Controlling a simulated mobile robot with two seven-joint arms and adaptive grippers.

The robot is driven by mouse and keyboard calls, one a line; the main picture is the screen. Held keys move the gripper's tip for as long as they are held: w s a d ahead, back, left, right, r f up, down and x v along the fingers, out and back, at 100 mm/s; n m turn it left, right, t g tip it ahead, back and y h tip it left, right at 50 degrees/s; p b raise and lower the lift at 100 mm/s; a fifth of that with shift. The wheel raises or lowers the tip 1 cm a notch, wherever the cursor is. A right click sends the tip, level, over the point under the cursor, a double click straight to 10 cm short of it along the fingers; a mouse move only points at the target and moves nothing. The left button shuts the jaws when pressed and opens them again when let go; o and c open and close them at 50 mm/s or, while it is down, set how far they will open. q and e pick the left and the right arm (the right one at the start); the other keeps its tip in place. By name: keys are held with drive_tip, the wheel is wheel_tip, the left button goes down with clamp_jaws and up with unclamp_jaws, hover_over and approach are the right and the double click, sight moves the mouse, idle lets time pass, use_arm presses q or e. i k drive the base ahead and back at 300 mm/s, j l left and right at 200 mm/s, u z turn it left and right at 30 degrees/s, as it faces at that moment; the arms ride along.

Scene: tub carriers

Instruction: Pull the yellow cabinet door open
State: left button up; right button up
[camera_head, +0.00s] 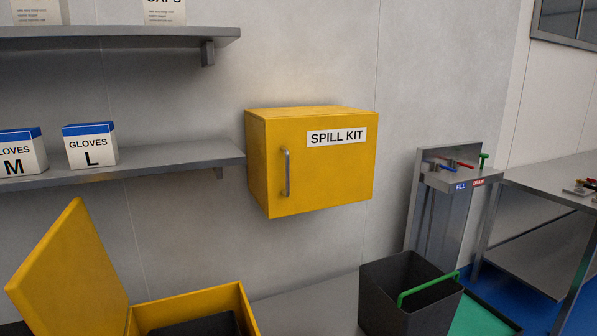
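The yellow cabinet (255,160) hangs on the wall in the middle of the head view, with a "SPILL KIT" label at the upper right of its front. Its door (325,180) looks shut. A grey vertical bar handle (287,172) sits near the left edge of the door. Neither of my grippers is in view, and nothing touches the handle.
Grey shelves (150,168) with glove boxes (90,147) are left of the cabinet. Below stand an open yellow box (75,268) and a dark bin (395,300) with a green handle. A metal stand (440,205) and table (550,185) are at right.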

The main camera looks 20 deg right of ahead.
sight(313, 163)
drive_tip(key=i+l, duration=0.1)
drive_tip(key=l, duration=1.85)
drive_tip(key=i+u, duration=0.05)
drive_tip(key=i, duration=0.05)
